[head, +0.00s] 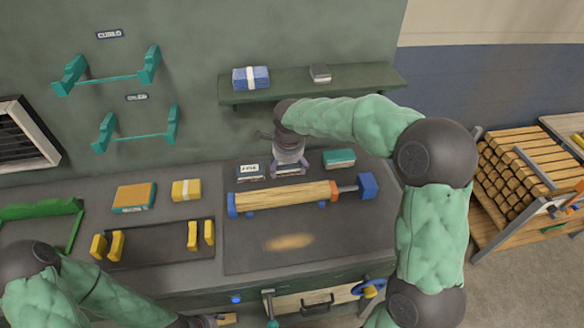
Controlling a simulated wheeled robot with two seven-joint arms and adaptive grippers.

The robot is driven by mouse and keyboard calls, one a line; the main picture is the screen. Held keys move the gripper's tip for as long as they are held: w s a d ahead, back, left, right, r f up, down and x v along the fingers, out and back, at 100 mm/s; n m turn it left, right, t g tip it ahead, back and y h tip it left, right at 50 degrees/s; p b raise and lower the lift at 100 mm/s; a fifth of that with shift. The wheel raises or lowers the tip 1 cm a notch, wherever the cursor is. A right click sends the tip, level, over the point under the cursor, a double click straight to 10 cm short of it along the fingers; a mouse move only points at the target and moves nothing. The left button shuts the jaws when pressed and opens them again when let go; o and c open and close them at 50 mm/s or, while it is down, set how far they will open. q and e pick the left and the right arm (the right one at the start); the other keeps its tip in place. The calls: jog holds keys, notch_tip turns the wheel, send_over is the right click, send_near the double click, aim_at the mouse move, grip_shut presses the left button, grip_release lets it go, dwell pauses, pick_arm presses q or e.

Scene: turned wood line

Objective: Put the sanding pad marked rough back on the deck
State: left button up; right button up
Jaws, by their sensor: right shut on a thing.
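My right gripper (290,168) points down at the back of the dark deck (350,225). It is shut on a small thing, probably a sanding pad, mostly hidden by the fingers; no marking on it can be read. A pad with a white label (249,172), which seems to read fine, lies just left of the gripper. A teal block (339,158) lies just right of it. No label reading rough can be made out. My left gripper (210,321) is at the bottom edge, partly cut off; its jaws are unclear.
A wooden spindle (285,195) lies between blue end pieces in front of the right gripper. An orange-topped block (134,197) and a yellow one (186,190) lie left. A wall shelf (290,89) holds a blue pack (250,77) and grey block (320,73).

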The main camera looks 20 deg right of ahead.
jog(key=w+d+f, duration=0.1)
jog(key=w+f, duration=0.1)
jog(key=w+d+f+b, duration=0.1)
jog(key=w+d+f, duration=0.1)
jog(key=w+f, duration=0.1)
jog(key=w+d+f, duration=0.2)
jog(key=shift+w+d+f, duration=0.1)
jog(key=shift+w+f, duration=0.05)
jog(key=shift+w, duration=0.1)
jog(key=shift+w+f+b, duration=0.1)
jog(key=shift+f+b, duration=0.05)
jog(key=shift+b, duration=0.15)
jog(key=x, duration=0.3)
jog(key=shift+d+f+b, duration=0.1)
jog(key=shift+f+b, duration=0.3)
jog(key=shift+s, duration=0.2)
jog(key=shift+f, duration=0.1)
jog(key=o, duration=1.2)
jog(key=shift+c, duration=0.2)
